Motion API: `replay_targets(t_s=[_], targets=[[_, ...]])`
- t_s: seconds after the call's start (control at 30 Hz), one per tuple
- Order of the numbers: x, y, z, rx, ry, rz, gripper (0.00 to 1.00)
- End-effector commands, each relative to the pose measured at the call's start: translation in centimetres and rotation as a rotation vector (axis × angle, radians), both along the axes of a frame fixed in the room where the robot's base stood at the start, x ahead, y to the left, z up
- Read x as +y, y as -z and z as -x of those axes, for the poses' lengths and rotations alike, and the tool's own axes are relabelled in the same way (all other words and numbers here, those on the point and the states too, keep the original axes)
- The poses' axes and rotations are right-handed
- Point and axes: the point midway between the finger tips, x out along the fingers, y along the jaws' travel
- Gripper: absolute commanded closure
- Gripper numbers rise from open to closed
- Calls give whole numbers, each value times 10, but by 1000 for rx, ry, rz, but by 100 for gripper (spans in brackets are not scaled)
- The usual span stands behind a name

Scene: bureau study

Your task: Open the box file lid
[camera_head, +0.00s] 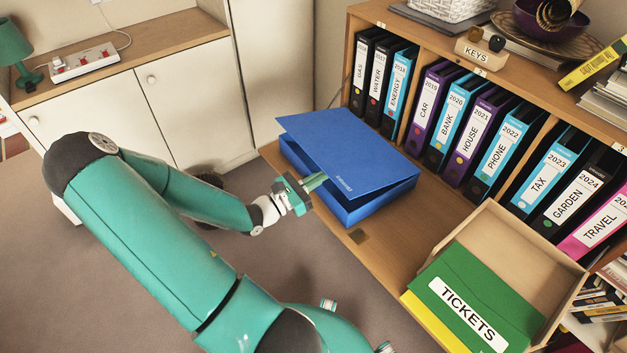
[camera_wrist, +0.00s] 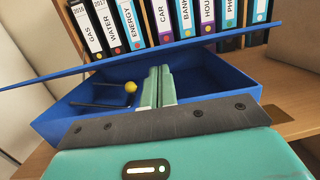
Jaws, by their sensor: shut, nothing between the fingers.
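The blue box file (camera_head: 350,208) lies on the wooden shelf board, its lid (camera_head: 345,150) partly raised and tilted, with a gap along the near and right sides. My gripper (camera_head: 321,178) is shut and empty at the lid's near left edge, its fingertips partly hidden by the lid. In the wrist view the shut fingers (camera_wrist: 158,72) point into the gap, with the lid (camera_wrist: 205,41) crossing just above their tips. Whether they touch the lid I cannot tell. Inside the box file (camera_wrist: 205,70) a dark wire clip with a yellow knob (camera_wrist: 130,87) shows.
A row of labelled binders (camera_head: 455,120) stands behind the box file. An open tray (camera_head: 540,240) with a green TICKETS folder (camera_head: 455,285) is at the right. White cabinets (camera_head: 185,95) stand at the left, with open floor (camera_head: 100,265) before them.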

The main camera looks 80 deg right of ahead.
Motion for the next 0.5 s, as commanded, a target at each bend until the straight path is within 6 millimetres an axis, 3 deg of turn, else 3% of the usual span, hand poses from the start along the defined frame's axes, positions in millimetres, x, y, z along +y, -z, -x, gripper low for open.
replay_targets(t_s=[0.5], targets=[[-4, -10, 4, -3, 1, 2, 100]])
